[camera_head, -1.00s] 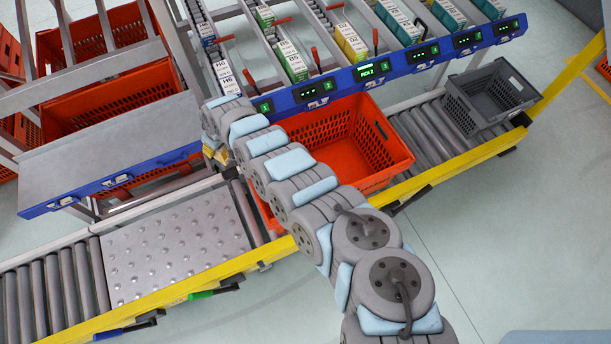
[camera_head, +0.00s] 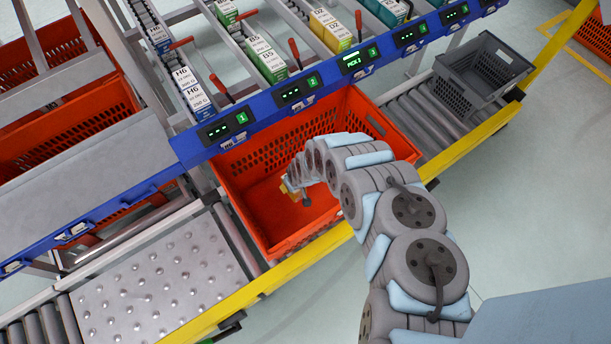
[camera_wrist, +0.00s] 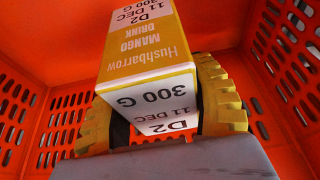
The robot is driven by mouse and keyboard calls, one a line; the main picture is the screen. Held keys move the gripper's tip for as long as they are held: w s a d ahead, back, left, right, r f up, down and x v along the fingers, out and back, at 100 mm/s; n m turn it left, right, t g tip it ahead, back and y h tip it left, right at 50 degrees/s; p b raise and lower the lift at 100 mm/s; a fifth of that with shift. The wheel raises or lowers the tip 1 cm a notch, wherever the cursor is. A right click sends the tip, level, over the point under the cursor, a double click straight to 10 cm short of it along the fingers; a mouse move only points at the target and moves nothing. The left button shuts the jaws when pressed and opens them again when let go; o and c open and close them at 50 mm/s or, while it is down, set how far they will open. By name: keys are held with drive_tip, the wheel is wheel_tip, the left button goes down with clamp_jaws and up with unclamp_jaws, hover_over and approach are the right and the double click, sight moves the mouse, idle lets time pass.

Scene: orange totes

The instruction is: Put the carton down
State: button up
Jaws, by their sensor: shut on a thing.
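The carton (camera_wrist: 150,45) is yellow and white, printed "Hushbarrow Mango Drink", "D2" and "300 G". In the wrist view it stands between the yellow ribbed fingers of my gripper (camera_wrist: 160,108), which is shut on it. In the head view my gripper (camera_head: 294,188) is inside the orange tote (camera_head: 347,112), towards its left end. The carton is mostly hidden there by my arm. I cannot tell whether the carton touches the tote floor. The tote's perforated orange walls surround the carton in the wrist view.
The tote sits on a roller conveyor with a yellow rail (camera_head: 470,140). A grey crate (camera_head: 488,75) stands to its right. A blue shelf edge (camera_head: 270,108) with displays and rows of cartons runs behind. A studded metal plate (camera_head: 160,280) lies left. The visible tote floor looks clear.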

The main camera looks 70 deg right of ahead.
drive_tip(key=shift+s+d+f, duration=0.15)
drive_tip(key=shift+s+f, duration=0.7)
drive_tip(key=shift+f, duration=0.2)
drive_tip(key=shift+f+b, duration=0.3)
drive_tip(key=shift+b, duration=0.05)
drive_tip(key=b, duration=0.4)
hover_over(299, 202)
drive_tip(key=shift+f, duration=4.6)
drive_tip(key=shift+w+f, duration=0.1)
drive_tip(key=shift+f, duration=0.05)
drive_tip(key=shift+f, duration=0.15)
drive_tip(key=o, duration=1.2)
